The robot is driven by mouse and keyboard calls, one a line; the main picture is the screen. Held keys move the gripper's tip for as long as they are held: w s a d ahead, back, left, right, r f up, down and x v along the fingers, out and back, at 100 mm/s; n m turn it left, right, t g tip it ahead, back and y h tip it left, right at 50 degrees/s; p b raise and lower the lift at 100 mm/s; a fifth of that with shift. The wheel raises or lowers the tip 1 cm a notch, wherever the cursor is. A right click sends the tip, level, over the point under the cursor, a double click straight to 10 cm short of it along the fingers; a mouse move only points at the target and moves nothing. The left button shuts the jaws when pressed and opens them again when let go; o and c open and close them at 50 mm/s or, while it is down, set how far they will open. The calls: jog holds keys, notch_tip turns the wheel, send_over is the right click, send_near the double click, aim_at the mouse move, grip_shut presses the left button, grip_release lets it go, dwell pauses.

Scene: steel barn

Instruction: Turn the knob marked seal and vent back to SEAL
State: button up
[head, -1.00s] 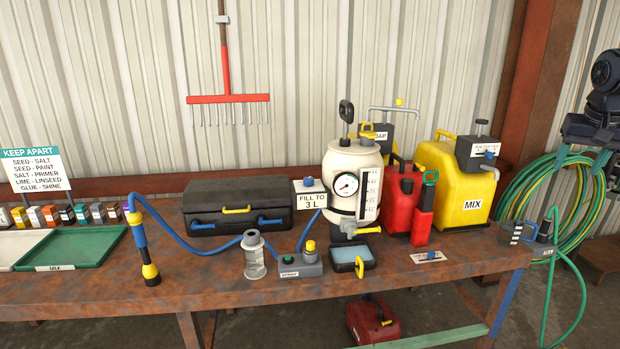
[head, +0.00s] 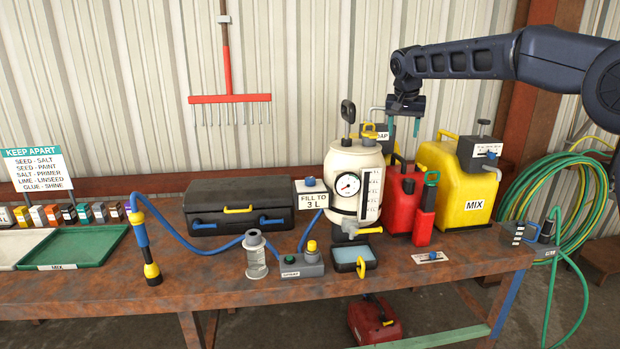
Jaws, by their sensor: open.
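The words seal and vent are too small to read on any knob here. A dark box on the yellow MIX can (head: 450,185) carries a labelled plate with a blue knob (head: 490,154). My gripper (head: 404,126) points down, open and empty, above the red can and in front of the SOAP container (head: 377,131).
A red can (head: 400,200) stands between tank and MIX can. A blue hose (head: 190,243), a grey spool (head: 256,255), a SPRAY box (head: 296,266) and a small tray (head: 355,266) crowd the bench front. A dark case (head: 240,210) stands left. The bench's front right is mostly clear.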

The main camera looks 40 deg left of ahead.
jog(key=shift+n, duration=0.3)
jog(key=s+a+f, duration=0.1)
jog(key=s+a, duration=0.1)
jog(key=a, duration=0.3)
jog(key=s+a+f, duration=0.2)
jog(key=a, duration=0.3)
jog(key=s+a+f, duration=0.1)
jog(key=s+a, duration=0.1)
jog(key=a, duration=0.4)
jog(key=shift+s+f, duration=0.3)
jog(key=shift+f, duration=0.1)
send_near(310, 178)
jog(key=x, duration=0.9)
jog(key=shift+s+d, duration=0.1)
jog(key=shift+s, duration=0.05)
jog(key=shift+y, duration=0.3)
jog(key=c, duration=1)
